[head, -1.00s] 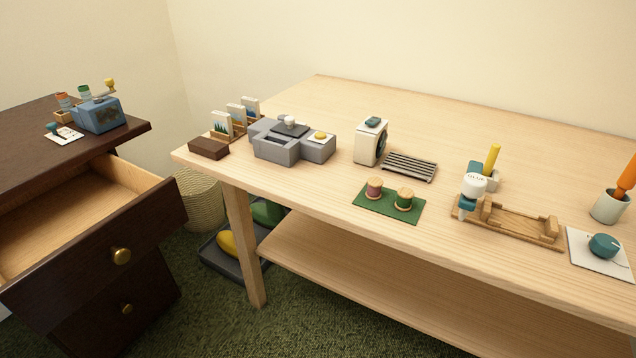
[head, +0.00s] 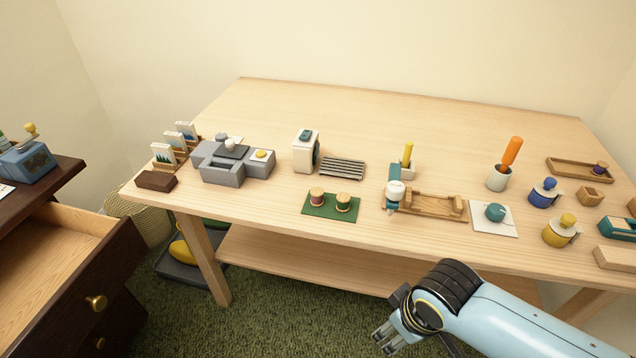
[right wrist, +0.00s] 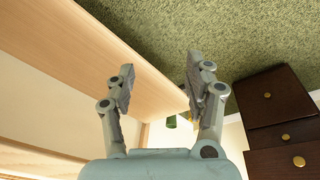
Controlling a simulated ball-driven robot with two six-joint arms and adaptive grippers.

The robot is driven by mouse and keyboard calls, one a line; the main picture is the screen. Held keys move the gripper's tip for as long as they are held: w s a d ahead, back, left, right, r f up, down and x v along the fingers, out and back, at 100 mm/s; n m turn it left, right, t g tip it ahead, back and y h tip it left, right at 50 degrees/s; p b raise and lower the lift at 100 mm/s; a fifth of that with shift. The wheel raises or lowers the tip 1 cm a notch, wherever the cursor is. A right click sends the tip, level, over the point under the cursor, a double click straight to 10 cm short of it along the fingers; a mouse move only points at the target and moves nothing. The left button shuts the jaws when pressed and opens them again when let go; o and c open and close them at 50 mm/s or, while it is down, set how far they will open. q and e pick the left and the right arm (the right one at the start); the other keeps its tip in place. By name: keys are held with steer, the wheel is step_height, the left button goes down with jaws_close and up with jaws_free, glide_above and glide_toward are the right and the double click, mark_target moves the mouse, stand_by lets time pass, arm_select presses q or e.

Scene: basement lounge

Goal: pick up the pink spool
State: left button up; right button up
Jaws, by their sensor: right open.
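My right gripper (head: 384,338) is in front of the table and lower in the picture, well apart from the spool. In the right wrist view its fingers (right wrist: 160,85) are spread and nothing is between them. The spool cannot be made out in the right wrist view. My left gripper is not in view.
Behind the mat are a slatted rack (head: 342,168) and a white device (head: 306,152). A wooden holder (head: 433,206) with a teal-and-white tool stands to the right. A grey machine (head: 222,172) stands to the left. The table's front edge lies between my gripper and the mat.

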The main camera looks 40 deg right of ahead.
step_height(320, 180, up, 6)
steer(key=w+m+p, duration=0.1)
steer(key=w, duration=0.2)
steer(key=m+g+y+p, duration=0.15)
steer(key=m+p, duration=0.45)
steer(key=m, duration=1.7)
glide_toward(318, 191)
steer(key=shift+w+d+m+g+h, duration=0.2)
steer(key=shift+m+g+h, duration=0.1)
steer(key=shift+g, duration=0.15)
step_height(318, 191, down, 5)
steer(key=shift+w+a+f+b, duration=0.1)
steer(key=shift+a+f+b, duration=0.1)
steer(key=shift+b, duration=0.45)
step_height(318, 191, down, 5)
steer(key=shift+w+a+r+b, duration=0.1)
steer(key=shift+w+a+b, duration=0.05)
steer(key=shift+b, duration=0.4)
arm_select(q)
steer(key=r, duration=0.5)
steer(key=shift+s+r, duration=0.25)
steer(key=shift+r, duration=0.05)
arm_select(e)
steer(key=c, duration=0.9)
